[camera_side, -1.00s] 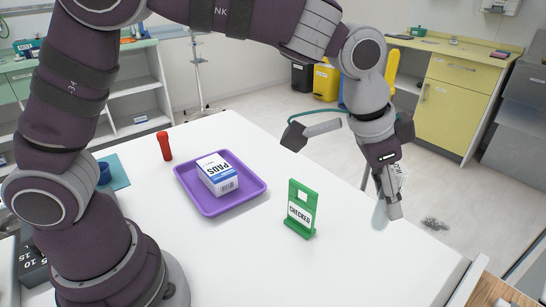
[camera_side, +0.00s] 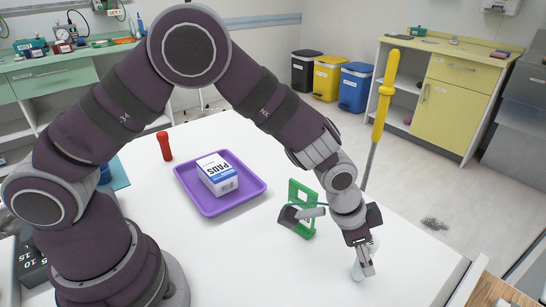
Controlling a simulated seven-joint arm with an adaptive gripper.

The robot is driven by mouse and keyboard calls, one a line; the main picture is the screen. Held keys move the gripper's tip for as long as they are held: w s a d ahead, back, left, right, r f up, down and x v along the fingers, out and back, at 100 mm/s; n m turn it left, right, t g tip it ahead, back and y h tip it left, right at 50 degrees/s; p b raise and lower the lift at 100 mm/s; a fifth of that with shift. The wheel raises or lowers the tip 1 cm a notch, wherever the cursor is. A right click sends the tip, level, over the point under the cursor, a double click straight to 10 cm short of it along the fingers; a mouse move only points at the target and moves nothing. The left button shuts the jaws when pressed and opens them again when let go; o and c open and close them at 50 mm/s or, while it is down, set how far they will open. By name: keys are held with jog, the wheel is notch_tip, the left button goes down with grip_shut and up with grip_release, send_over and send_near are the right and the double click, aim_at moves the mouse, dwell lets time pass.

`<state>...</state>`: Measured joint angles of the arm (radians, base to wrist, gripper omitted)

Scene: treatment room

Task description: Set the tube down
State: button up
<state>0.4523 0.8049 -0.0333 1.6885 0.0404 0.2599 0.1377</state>
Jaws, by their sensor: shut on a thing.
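The tube (camera_side: 357,270) is pale and whitish, and only a small part of it shows beside my fingers. My gripper (camera_side: 367,264) is shut on it and points down over the right front part of the white table. The tube's lower end is close to the table top; I cannot tell whether it touches. My gripper and wrist hide much of the tube.
A purple tray (camera_side: 214,208) holds a box of pads (camera_side: 217,174). A red tube-shaped object (camera_side: 165,146) stands behind. The table front is clear.

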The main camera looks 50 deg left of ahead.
jog(key=shift+f, duration=0.15)
jog(key=o, duration=0.9)
jog(key=v, duration=1.2)
jog(key=s+a+r+n+y, duration=0.1)
jog(key=s+a+r+n, duration=0.1)
jog(key=a, duration=0.3)
jog(key=s+a+r+n+t+y, duration=0.1)
jog(key=s+a+r+n, duration=0.1)
jog(key=s+a, duration=0.2)
jog(key=s+a+r+n, duration=0.2)
jog(key=s+a+n, duration=0.1)
jog(key=s+a, duration=0.1)
jog(key=shift+s+a+r+t+y, duration=0.15)
jog(key=shift+a+t+y, duration=0.05)
jog(key=shift+a, duration=0.2)
jog(key=shift+s+a+r+t+y, duration=0.1)
jog(key=shift+s+a+t+y, duration=0.1)
jog(key=shift+a, duration=0.25)
jog(key=shift+w, duration=0.1)
